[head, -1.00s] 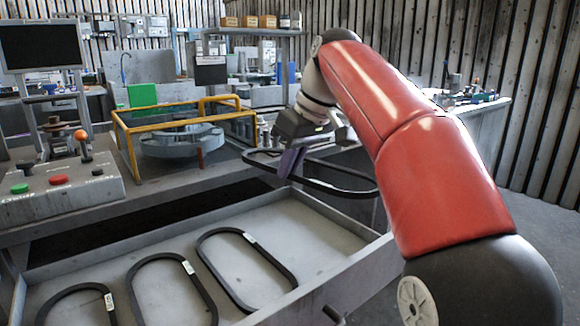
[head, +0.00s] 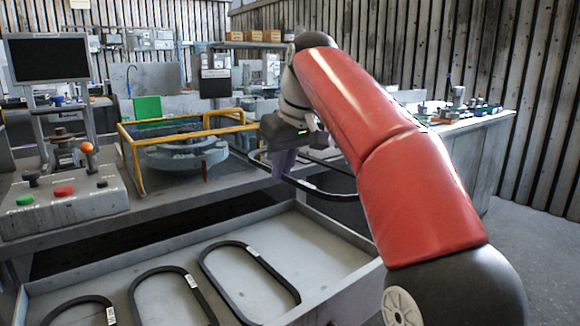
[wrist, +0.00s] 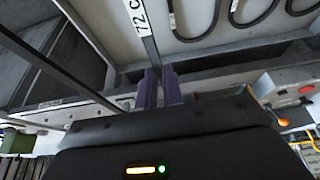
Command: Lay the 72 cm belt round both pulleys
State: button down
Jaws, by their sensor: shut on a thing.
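My gripper (head: 284,165) has purple fingers shut on a black belt (head: 325,194), held in the air just right of the yellow guard frame. In the wrist view the fingers (wrist: 159,88) pinch the belt (wrist: 150,48) beside a white label reading "72 C", the rest cut off. Much of the loop is hidden behind my gripper and arm in the head view.
A grey tray (head: 335,240) in front holds several other labelled black belts (head: 250,284). A control box (head: 62,205) with coloured buttons and a monitor (head: 47,58) stand at left. Another bench (head: 470,150) stands behind my arm at right.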

jog(key=shift+f, duration=0.65)
jog(key=b, duration=1.1)
send_over(280, 263)
jog(key=s, duration=0.1)
jog(key=f, duration=1.1)
jog(key=d+f, duration=0.1)
jog(key=f, duration=0.4)
jog(key=shift+f, duration=0.25)
jog(key=shift+f, duration=0.4)
jog(key=shift+f, duration=0.3)
jog(key=shift+f, duration=0.35)
jog(key=c, duration=1.5)
grip_release()
jog(key=shift+o, duration=0.2)
jog(key=shift+r, duration=0.1)
